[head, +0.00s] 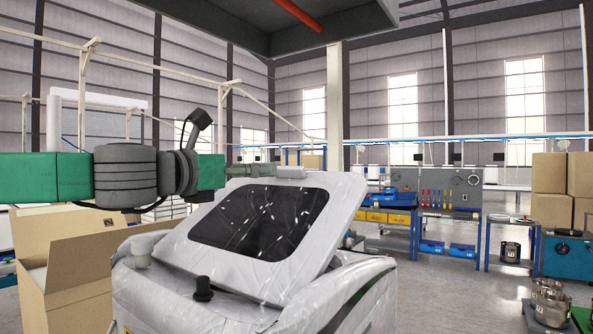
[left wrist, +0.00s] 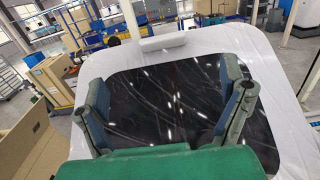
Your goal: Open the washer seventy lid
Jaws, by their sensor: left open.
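The washer (head: 150,292) is a pale grey, wrapped-looking machine in the front middle of the head view. Its lid (head: 333,222) has a dark glossy window and stands tilted up above the body. A small pale block (head: 291,172) sits on the lid's top edge, and it also shows in the left wrist view (left wrist: 163,43). My left gripper (head: 250,169) is by the lid's top edge, partly hidden behind it. In the left wrist view my left gripper (left wrist: 163,92) has its fingers wide apart over the window, with nothing between them. Contact with the lid cannot be told. My right gripper is not in view.
A black knob (head: 203,289) and a pale knob (head: 141,251) stand on the washer's top front. An open cardboard box (head: 78,290) is close on the left. Workbenches (head: 447,212) and stacked boxes (head: 551,210) stand back right. Open floor (head: 440,290) lies right of the washer.

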